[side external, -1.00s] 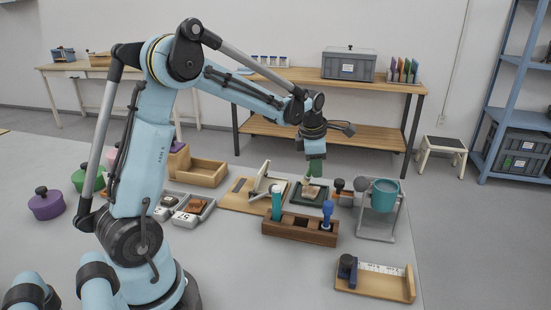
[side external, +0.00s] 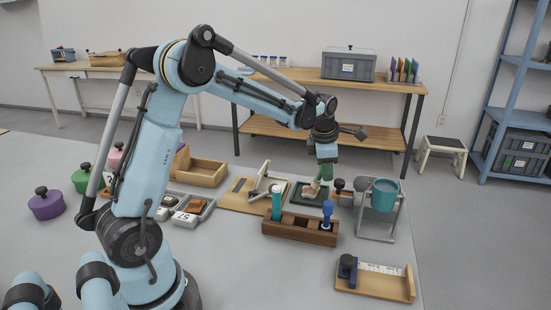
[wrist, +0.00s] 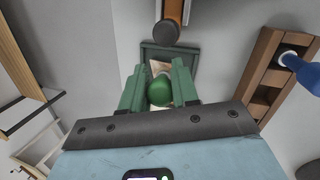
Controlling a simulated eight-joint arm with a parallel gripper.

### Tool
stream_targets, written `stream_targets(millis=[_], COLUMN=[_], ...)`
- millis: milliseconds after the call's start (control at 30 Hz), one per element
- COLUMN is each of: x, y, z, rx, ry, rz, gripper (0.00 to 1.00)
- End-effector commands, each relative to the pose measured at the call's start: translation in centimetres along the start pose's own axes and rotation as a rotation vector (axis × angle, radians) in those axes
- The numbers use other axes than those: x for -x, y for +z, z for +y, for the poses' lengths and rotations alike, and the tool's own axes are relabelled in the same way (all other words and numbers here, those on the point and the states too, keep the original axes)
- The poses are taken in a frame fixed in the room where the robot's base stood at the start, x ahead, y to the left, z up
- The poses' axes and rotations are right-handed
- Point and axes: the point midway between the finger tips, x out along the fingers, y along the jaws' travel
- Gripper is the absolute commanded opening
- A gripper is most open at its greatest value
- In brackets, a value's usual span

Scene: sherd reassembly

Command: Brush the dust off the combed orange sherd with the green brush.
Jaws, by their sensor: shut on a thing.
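My gripper (side external: 326,162) is shut on the green brush (wrist: 159,91), whose rounded green end shows between the two green fingers in the wrist view. In the side view the gripper points down above the right part of the dark green tray (side external: 297,197). A pale, tan-looking sherd (side external: 309,192) lies in this tray, and its combing cannot be made out. In the wrist view the tray (wrist: 150,50) is partly behind the brush and fingers, with only a little of the pale sherd showing. I cannot tell whether the bristles touch the sherd.
A wooden rack (side external: 290,229) with a teal tube and a blue-handled tool (side external: 327,212) stands in front of the tray. A teal cup on a grey stand (side external: 375,222) is to the right. A wooden board (side external: 237,199) lies left.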

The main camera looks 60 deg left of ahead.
Motion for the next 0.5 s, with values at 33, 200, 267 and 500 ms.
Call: stream_targets(millis=[33, 200, 267, 500], x=[0.0, 0.0, 0.0, 0.1], y=[0.4, 0.7, 0.4, -1.3], z=[-0.1, -0.2, -0.1, 0.3], rx=[-0.002, 0.001, 0.002, 0.003], ry=[0.000, 0.000, 0.000, 0.000], rz=[0.000, 0.000, 0.000, 0.001], gripper=[0.00, 0.00, 0.00, 0.00])
